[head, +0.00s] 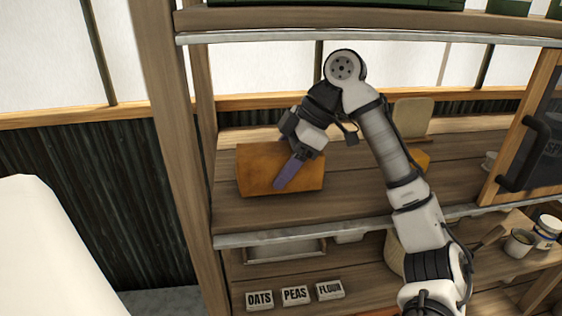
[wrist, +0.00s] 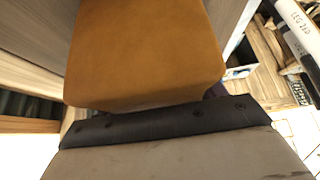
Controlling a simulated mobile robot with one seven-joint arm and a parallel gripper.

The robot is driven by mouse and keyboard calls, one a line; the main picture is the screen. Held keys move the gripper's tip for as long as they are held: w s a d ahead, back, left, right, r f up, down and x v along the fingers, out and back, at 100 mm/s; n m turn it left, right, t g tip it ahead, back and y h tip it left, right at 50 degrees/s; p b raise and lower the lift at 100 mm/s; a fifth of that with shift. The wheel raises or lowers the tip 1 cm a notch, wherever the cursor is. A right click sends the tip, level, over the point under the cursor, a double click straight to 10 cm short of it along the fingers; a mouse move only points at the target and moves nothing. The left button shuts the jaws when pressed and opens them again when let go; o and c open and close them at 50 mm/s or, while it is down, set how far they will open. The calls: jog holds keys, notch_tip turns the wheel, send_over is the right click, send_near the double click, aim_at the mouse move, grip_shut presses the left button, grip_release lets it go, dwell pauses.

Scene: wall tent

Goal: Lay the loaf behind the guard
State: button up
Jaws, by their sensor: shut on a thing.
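The loaf (head: 252,170) is a smooth orange-brown block over the left end of the middle shelf (head: 240,214). My gripper (head: 284,178) is shut on it, with one purple finger against its near face. The other finger is hidden. In the wrist view the loaf (wrist: 145,50) fills the upper middle, close to the dark gripper edge. I cannot tell if its underside touches the shelf. A grey metal strip (head: 290,233) runs along the shelf's front edge; I cannot tell if this is the guard.
A wooden post (head: 172,130) stands left of the shelf. A pale board (head: 413,115) and a partly hidden yellow-brown thing (head: 420,160) are to the right, behind my arm. A framed door (head: 535,140) is at far right. Labelled blocks (head: 295,296) sit below.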

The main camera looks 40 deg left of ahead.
jog(key=shift+f, duration=0.35)
dwell(0.4)
jog(key=o, duration=1.4)
jog(key=shift+o, duration=0.2)
jog(key=shift+r, duration=0.15)
jog(key=shift+r+p, duration=0.4)
jog(key=shift+r, duration=0.2)
jog(key=shift+w+d, duration=1.85)
jog(key=shift+w, duration=0.3)
jog(key=shift+w+d, duration=1.8)
jog(key=shift+w, duration=0.3)
jog(key=s+d, duration=1.3)
jog(key=d, duration=0.2)
jog(key=shift+d, duration=0.1)
